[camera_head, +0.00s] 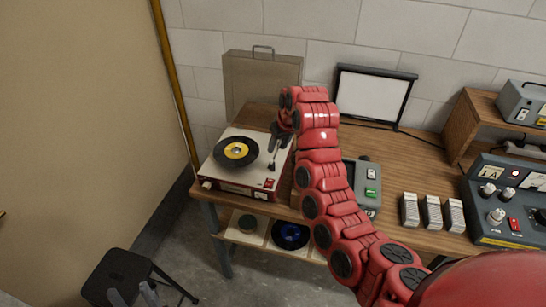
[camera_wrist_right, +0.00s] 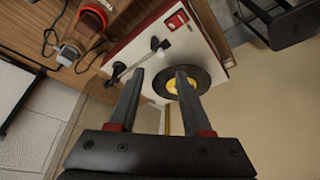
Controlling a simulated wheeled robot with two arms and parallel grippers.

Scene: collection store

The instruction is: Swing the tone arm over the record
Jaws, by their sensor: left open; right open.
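The record player (camera_head: 225,178) is a white-topped, red-sided box at the left end of the wooden table. A black record (camera_head: 222,154) with a yellow label lies on it; it also shows in the right wrist view (camera_wrist_right: 207,79). The thin tone arm (camera_head: 273,157) is to the right of the record, not over it; in the right wrist view (camera_wrist_right: 138,62) it lies beyond my left-hand finger. My right gripper (camera_wrist_right: 160,72) is open and empty above the player, and its fingers (camera_head: 279,137) are near the tone arm's rear end. My left gripper (camera_head: 133,296) is open, low at the picture's bottom left.
A grey case (camera_head: 262,80) and a framed white screen (camera_head: 373,95) stand behind. A grey box with a green button (camera_head: 371,192), several light blocks (camera_head: 432,212) and a control console (camera_head: 510,200) are to the right. A black stool (camera_head: 118,272) stands on the floor.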

